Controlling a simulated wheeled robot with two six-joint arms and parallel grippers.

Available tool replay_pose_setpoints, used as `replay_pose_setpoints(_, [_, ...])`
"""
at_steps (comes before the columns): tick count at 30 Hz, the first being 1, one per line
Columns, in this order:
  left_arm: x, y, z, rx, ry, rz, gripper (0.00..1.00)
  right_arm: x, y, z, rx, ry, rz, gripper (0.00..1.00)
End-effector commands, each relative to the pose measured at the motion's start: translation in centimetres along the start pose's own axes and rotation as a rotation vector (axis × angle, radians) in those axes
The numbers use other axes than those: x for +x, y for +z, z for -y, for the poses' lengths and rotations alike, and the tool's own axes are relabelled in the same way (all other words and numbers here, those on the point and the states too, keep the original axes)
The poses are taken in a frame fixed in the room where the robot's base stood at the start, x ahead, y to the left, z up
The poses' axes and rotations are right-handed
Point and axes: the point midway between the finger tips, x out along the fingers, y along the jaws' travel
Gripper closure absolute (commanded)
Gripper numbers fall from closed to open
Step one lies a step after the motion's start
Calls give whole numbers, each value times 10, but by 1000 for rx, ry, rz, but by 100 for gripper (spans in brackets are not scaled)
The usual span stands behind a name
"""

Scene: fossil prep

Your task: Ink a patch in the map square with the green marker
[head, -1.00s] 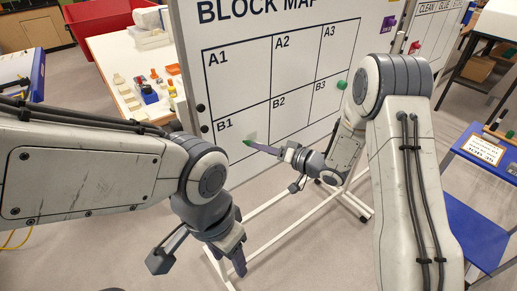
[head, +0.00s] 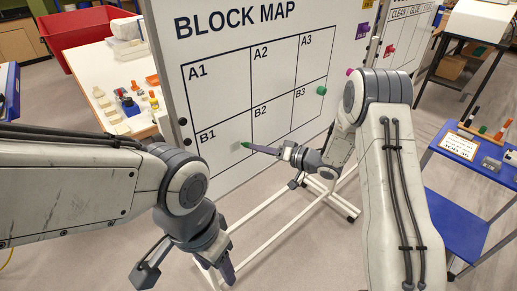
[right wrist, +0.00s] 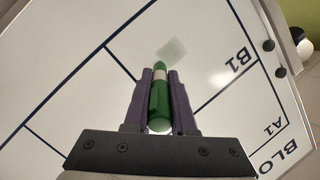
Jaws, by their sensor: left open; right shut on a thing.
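The whiteboard (head: 330,20) bears a block map with labelled squares. My right gripper (head: 268,150) is shut on the green marker (head: 246,145), which points at square B1 (head: 212,160). The marker (right wrist: 160,100) lies between the purple fingers in the right wrist view, its far end just short of a faint grey-green patch (right wrist: 171,49). In the head view this patch (head: 236,146) is just left of the tip, inside B1. I cannot tell whether the tip touches the board. My left gripper (head: 188,268) is open and empty, low in front of the board.
A green round magnet (head: 321,90) is on the board near B3. A white table (head: 110,60) with small items stands behind at left. A blue cart (head: 450,200) with a sign and several markers is at right. The board's white stand legs (head: 270,220) cross the floor.

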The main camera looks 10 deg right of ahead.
Motion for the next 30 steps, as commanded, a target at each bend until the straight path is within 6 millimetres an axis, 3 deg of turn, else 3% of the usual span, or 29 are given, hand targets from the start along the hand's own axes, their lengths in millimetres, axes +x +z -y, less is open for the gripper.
replay_pose_setpoints(30, [-5,0,0,0,0,0,46,20,42,48,-1,-3,1,100])
